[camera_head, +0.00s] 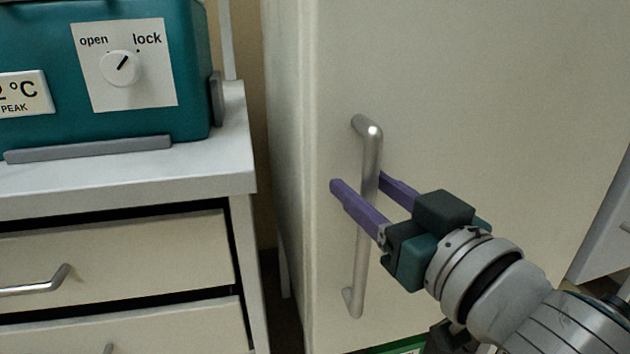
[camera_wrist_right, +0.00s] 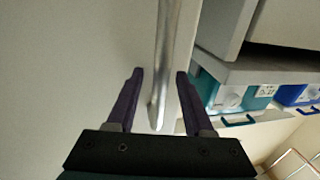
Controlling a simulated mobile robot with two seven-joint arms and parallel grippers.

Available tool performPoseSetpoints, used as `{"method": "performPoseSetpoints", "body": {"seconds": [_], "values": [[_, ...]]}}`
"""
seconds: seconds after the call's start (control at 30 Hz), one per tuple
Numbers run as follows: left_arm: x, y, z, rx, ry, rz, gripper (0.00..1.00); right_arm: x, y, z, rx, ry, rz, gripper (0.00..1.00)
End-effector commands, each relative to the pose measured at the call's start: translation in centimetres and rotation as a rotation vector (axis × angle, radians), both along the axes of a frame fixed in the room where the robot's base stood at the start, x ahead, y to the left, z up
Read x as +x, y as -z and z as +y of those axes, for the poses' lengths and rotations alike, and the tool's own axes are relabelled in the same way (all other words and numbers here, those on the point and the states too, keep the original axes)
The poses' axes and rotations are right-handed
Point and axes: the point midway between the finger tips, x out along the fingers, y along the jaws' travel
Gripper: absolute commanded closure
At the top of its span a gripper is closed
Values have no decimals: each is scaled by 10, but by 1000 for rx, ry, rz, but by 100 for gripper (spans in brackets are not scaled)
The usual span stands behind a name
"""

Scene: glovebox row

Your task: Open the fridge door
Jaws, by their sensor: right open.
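The fridge door (camera_head: 480,110) is a plain off-white panel and looks closed. Its handle (camera_head: 369,160) is a vertical silver bar near the door's left edge. My right gripper (camera_head: 356,182) is open, with one purple finger on each side of the bar. In the right wrist view the handle (camera_wrist_right: 164,60) runs between the two fingers of the gripper (camera_wrist_right: 158,75), nearer the right finger. I cannot tell whether a finger touches it. My left gripper is not in view.
A teal device (camera_head: 190,60) with an open/lock knob (camera_head: 121,68) stands on a white drawer cabinet (camera_head: 215,180) to the left. A narrow gap separates the cabinet from the fridge. A teal box (camera_wrist_right: 228,95) and a blue box (camera_wrist_right: 298,93) show at right in the wrist view.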

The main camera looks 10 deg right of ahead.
Motion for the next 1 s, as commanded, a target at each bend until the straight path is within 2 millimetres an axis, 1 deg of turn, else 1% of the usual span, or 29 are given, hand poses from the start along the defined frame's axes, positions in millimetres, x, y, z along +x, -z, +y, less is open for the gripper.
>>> {"method": "performPoseSetpoints", "body": {"seconds": [0.17,0.6,0.63,1.0], "values": [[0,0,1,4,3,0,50,0,0,0,0,0,0,49],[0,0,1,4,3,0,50,-1,0,0,0,0,0,99],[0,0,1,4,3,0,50,-1,0,0,0,0,0,100],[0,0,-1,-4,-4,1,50,-1,0,0,0,0,0,100]]}}
